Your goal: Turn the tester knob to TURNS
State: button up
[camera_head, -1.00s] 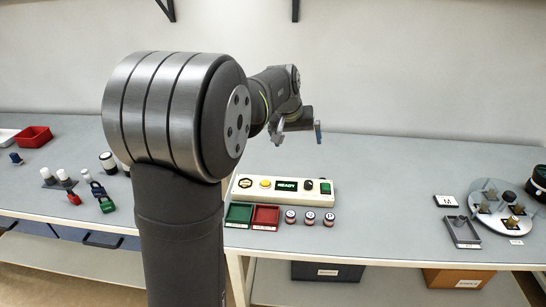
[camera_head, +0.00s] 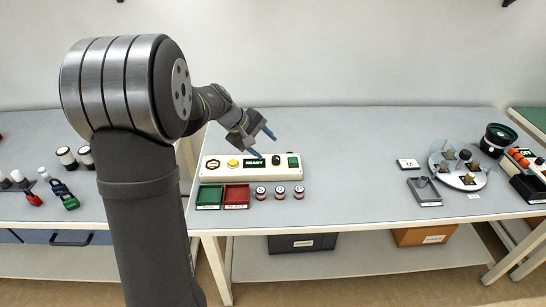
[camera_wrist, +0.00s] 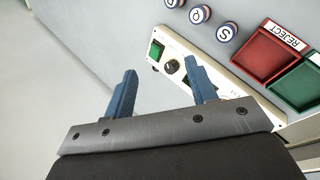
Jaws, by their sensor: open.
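The tester is a long cream panel (camera_head: 225,177) on the table, with a display (camera_head: 254,163) reading READY. Its dark round knob (camera_head: 276,159) is right of the display. The knob also shows in the wrist view (camera_wrist: 172,66), between my fingertips in the picture, with a light mark on it. My gripper (camera_head: 267,145) is open and empty above the panel, its two blue fingers pointing down toward the knob. In the wrist view my gripper (camera_wrist: 161,70) appears apart from the knob, and its right finger hides part of the display. I cannot read any knob label.
A green button (camera_head: 293,162) is right of the knob; a yellow button (camera_head: 233,163) is at the left. A green tray (camera_head: 210,197), a red tray (camera_head: 237,196) and three small round parts (camera_head: 280,192) stand in front. A grey fixture (camera_head: 424,191) lies farther right.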

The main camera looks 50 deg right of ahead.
notch_tip(320, 180, down, 5)
jog(key=w+a+n+g+h, duration=0.1)
jog(key=a+n+h, duration=0.15)
jog(key=n, duration=0.65)
jog(key=n+t+h, duration=0.3)
jog(key=n+h, duration=0.1)
jog(key=n, duration=0.6)
send_near(275, 158)
jog(key=x, duration=1)
jog(key=shift+d+f, duration=0.15)
jog(key=shift+d, duration=0.05)
jog(key=shift+h, duration=0.25)
jog(key=c, duration=1)
